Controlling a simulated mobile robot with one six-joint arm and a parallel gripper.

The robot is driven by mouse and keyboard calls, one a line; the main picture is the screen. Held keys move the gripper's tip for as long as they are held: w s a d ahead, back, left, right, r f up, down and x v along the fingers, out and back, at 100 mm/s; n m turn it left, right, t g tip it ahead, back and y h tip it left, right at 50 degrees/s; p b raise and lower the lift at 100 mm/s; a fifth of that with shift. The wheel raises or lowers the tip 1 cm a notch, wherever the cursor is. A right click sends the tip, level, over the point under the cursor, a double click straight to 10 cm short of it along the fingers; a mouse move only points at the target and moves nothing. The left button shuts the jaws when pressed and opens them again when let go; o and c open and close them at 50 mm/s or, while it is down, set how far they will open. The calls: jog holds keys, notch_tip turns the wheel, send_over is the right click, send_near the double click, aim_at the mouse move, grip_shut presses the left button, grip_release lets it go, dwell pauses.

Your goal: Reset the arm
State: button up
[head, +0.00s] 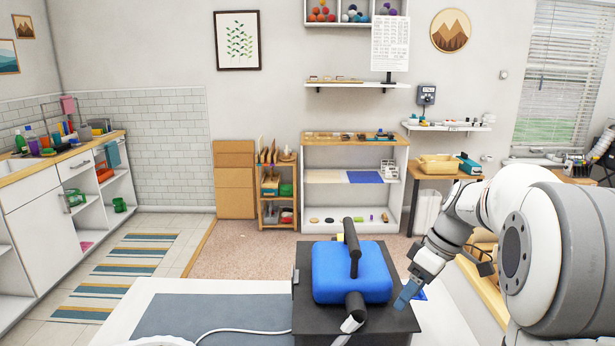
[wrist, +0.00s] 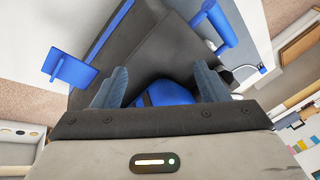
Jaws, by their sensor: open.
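My gripper (head: 408,293) is at the right of the black base (head: 383,318) of a blue machine, low over its right side. In the wrist view my gripper (wrist: 160,84) has its two blue-grey fingers spread apart, with nothing visibly clasped. A blue surface shows between and below them, in front of a dark panel (wrist: 135,50). In the head view the machine's blue upper block (head: 335,275) sits on the base, with a dark bar handle (head: 352,245) on top. My arm reaches in from the right edge.
The machine stands on a white table (head: 120,310) with a grey mat (head: 215,315) and a white cable (head: 245,331) at left. A shelf unit (head: 309,190) stands at the back wall, and a counter (head: 40,210) at the left. Carpet between is clear.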

jog(key=s+a+f+m+t+h, duration=0.1)
jog(key=s+a+m+h, duration=0.1)
jog(key=s, duration=0.7)
jog(key=s+a+f+m+t+h, duration=0.1)
jog(key=s+a+m+t+h, duration=0.1)
jog(key=s+a+m, duration=0.2)
jog(key=s+m, duration=0.3)
jog(key=s, duration=0.2)
jog(key=shift+s+f+m+h+p, duration=0.2)
jog(key=shift+s+m+h+p, duration=0.1)
jog(key=shift+c, duration=0.5)
